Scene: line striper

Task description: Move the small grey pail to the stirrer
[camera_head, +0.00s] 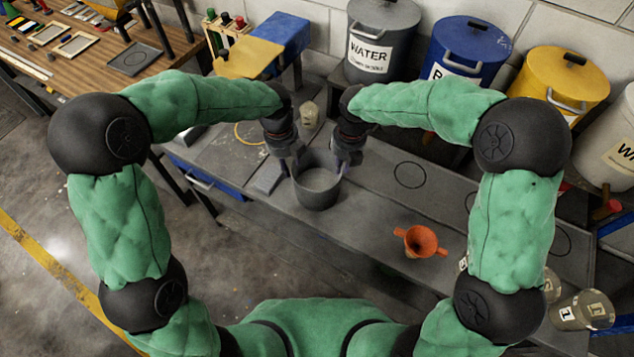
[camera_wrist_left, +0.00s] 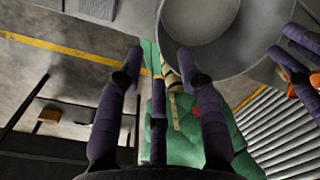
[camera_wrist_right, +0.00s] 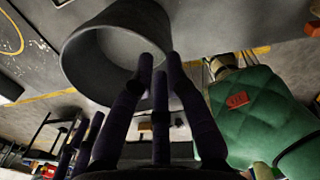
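The small grey pail (camera_head: 318,192) stands upright between my two hands, at the front of the grey bench. Its inside looks empty. My left gripper (camera_head: 285,148) is at its left rim; its fingers (camera_wrist_left: 160,62) look spread, and the pail (camera_wrist_left: 225,52) lies to their right in the left wrist view. My right gripper (camera_head: 347,152) is at the right rim. In the right wrist view its fingertips (camera_wrist_right: 159,64) overlap the edge of the pail (camera_wrist_right: 90,60); whether they pinch the wall is unclear. I cannot clearly identify the stirrer; a blue and yellow device (camera_head: 285,35) stands behind.
Large bins labelled WATER (camera_head: 380,45), a blue bin (camera_head: 465,52) and a yellow bin (camera_head: 563,78) line the back. An orange funnel (camera_head: 420,241) stands on the bench at the right. A small beige object (camera_head: 309,115) is behind the pail.

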